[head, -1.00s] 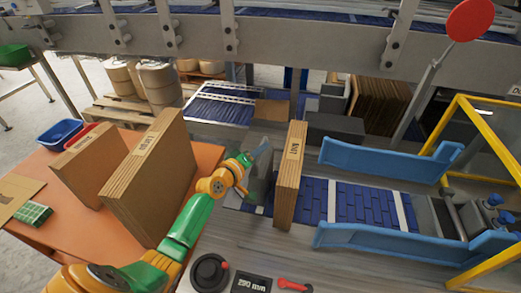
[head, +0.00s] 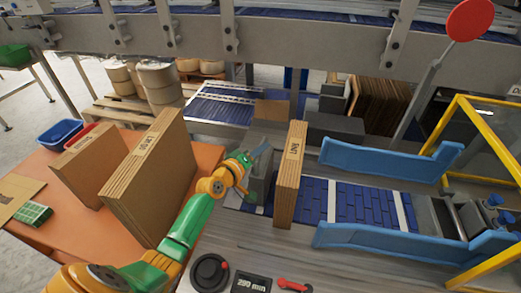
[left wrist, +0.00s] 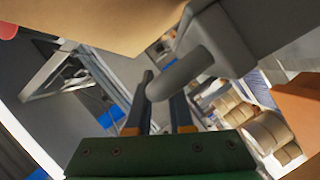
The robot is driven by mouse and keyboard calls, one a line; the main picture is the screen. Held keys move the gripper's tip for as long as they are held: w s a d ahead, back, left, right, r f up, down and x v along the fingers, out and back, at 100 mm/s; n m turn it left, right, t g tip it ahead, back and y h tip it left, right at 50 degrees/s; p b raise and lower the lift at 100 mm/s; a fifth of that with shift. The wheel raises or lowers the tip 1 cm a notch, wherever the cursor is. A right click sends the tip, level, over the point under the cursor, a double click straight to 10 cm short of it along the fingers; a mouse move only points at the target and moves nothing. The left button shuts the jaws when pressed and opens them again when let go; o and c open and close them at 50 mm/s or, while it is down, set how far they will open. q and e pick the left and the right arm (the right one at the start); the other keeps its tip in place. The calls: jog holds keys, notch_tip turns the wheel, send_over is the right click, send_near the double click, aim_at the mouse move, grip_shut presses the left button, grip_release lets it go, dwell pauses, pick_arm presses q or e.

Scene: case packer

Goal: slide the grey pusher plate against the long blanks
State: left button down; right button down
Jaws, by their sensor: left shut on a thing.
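The grey pusher plate (head: 262,170) stands upright on the conveyor, just left of an upright bundle of brown blanks (head: 290,180). In the head view the two are very close, and I cannot tell whether they touch. My left gripper (head: 245,163) is at the plate's left side. In the left wrist view its fingers (left wrist: 158,100) are shut on the plate's rounded grey handle (left wrist: 185,72). The plate (left wrist: 270,30) shows there at the upper right and brown cardboard (left wrist: 100,18) along the top. My right gripper is not in view.
Blue guide rails (head: 385,160) flank the blue belt (head: 365,207) right of the blanks. An orange table (head: 75,235) at left holds two upright cardboard bundles. A dial and a display (head: 250,284) lie at the front. A yellow frame (head: 490,130) stands at right.

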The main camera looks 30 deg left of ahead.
pick_arm(q)
jog(key=shift+d, duration=0.2)
jog(key=d+p, duration=0.1)
jog(key=w+d, duration=0.1)
jog(key=d, duration=0.1)
jog(key=shift+d+p, duration=0.25)
jog(key=shift+p, duration=0.1)
jog(key=c, duration=0.8)
grip_release()
jog(key=shift+a, duration=0.15)
